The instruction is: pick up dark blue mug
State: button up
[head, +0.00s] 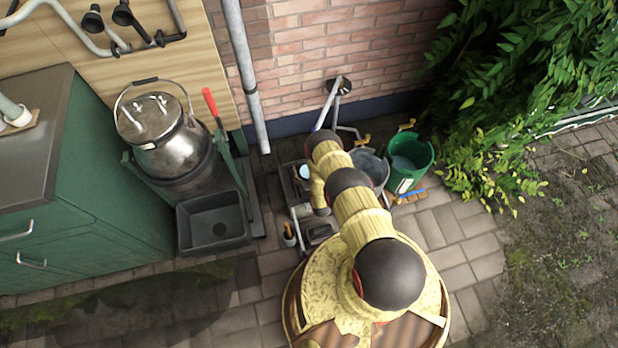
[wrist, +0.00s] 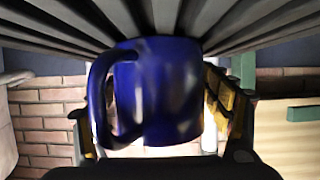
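The dark blue mug (wrist: 165,95) fills the middle of the wrist view, with its handle on the left. My gripper (wrist: 155,115) has its fingers spread wide, one on each side of the mug. The right finger's yellow pad shows beside the mug, with a thin bright gap low down between them. The left finger is partly hidden behind the handle, so contact there cannot be told. In the head view I cannot make out the mug, and my arm hides the gripper.
Grey slats (wrist: 250,20) run close above and behind the mug in the wrist view. The head view shows a metal churn (head: 165,135), a black tray (head: 213,222), a green bucket (head: 410,158) and a grey bucket (head: 373,165) by the brick wall (head: 330,45).

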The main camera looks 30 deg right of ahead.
jog(key=shift+c, duration=1.2)
jog(key=c, duration=1.6)
